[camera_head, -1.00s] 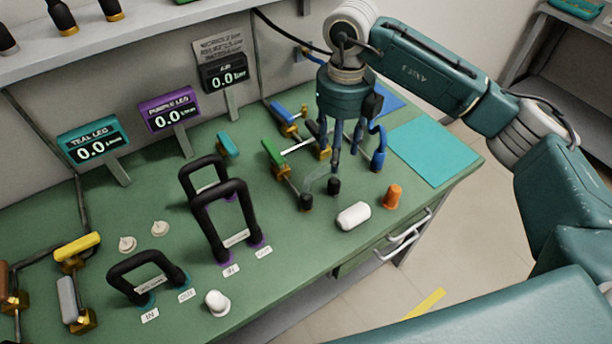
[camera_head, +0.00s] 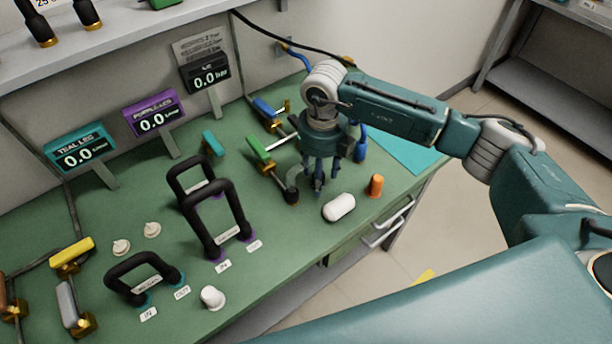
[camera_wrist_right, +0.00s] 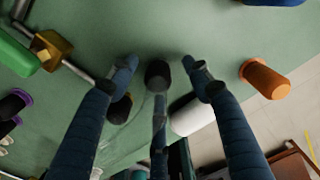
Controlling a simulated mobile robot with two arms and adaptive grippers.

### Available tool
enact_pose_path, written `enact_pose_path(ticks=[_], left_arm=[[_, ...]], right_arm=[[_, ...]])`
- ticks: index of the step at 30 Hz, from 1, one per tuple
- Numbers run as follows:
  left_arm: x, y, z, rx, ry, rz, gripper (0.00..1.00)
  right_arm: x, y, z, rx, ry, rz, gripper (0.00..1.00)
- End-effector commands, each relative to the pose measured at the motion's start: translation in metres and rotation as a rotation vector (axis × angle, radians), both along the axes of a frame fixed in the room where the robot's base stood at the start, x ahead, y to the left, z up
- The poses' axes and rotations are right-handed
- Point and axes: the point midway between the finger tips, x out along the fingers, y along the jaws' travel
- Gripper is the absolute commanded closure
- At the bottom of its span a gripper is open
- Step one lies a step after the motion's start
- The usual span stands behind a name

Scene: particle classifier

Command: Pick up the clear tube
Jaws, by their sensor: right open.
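The clear tube (camera_wrist_right: 130,151) shows in the right wrist view as a faint see-through curve between two black end pieces. One black end (camera_wrist_right: 158,75) lies between my fingertips; the other (camera_wrist_right: 120,108) is partly behind my left-hand finger. In the head view my gripper hides most of the tube, and one black end (camera_head: 291,195) shows beside the fingers. My right gripper (camera_head: 318,187) points down over the tube with its fingers open, and they also show in the right wrist view (camera_wrist_right: 159,66). I cannot tell whether they touch it. My left gripper is out of view.
A green-handled valve (camera_head: 260,150) is close on the left. Black looped hoses (camera_head: 215,215) stand further left. The bench's front edge is near.

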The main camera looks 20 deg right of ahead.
Motion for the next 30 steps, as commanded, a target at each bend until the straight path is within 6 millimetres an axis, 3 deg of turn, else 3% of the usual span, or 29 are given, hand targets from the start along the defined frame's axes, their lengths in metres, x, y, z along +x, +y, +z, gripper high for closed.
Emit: enact_pose_path(ticks=[3, 10, 23, 30], left_arm=[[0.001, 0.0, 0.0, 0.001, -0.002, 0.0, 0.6], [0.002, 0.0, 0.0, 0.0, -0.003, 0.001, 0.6], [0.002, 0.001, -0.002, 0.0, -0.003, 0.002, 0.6], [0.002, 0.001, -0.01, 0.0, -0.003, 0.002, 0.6]], right_arm=[[0.0, 0.0, 0.0, 0.0, 0.0, 0.0, 0.55], [0.0, 0.0, 0.0, 0.0, 0.0, 0.0, 1.0], [0.001, 0.0, 0.009, 0.001, -0.003, 0.0, 1.0], [0.002, 0.0, 0.047, 0.002, -0.007, 0.0, 1.0]])
